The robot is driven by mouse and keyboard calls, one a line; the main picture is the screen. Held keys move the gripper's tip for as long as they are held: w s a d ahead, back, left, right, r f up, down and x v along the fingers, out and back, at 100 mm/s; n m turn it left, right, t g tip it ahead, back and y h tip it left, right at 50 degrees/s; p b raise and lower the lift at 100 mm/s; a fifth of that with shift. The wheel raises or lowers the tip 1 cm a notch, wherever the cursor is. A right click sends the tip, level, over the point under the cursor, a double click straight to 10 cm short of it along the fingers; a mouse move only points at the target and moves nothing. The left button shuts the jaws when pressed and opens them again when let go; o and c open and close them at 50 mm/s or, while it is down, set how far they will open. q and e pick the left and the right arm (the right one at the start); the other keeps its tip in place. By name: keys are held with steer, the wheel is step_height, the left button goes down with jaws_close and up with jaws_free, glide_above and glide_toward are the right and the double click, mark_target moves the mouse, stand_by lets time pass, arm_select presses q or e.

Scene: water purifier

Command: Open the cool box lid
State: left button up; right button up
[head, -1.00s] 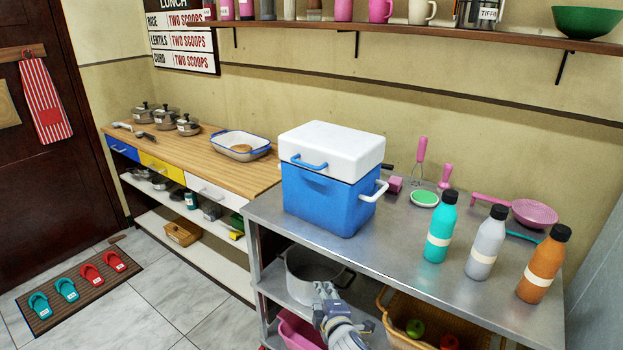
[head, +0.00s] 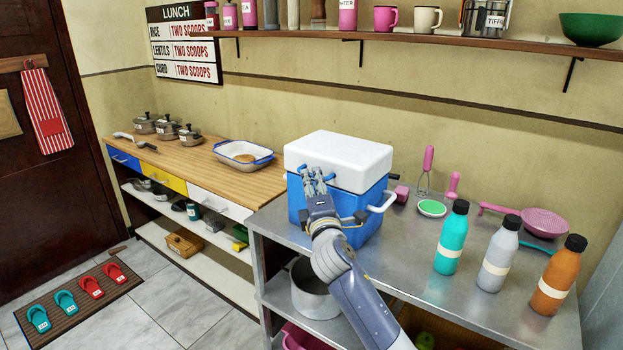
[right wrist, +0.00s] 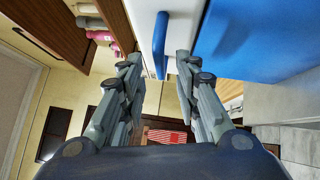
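The cool box has a blue body (head: 354,203) and a white lid (head: 340,152), and stands on the metal table with the lid closed. My right gripper (head: 317,173) is at its front, just below the lid's top edge, and covers most of the lid's blue handle. In the right wrist view the blue handle (right wrist: 161,48) shows in the gap between the two fingertips of my right gripper (right wrist: 158,60). The fingers are apart and open; I cannot tell whether either touches the handle. My left gripper is not in view.
A white side handle (head: 383,202) sticks out at the box's right. Teal, grey and orange bottles (head: 497,252) and pink utensils stand to its right on the metal table (head: 405,262). A wooden counter (head: 205,160) with a dish lies left. A shelf runs above.

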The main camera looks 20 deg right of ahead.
steer(key=shift+w+d+r, duration=0.15)
steer(key=shift+w, duration=1.1)
jaws_close()
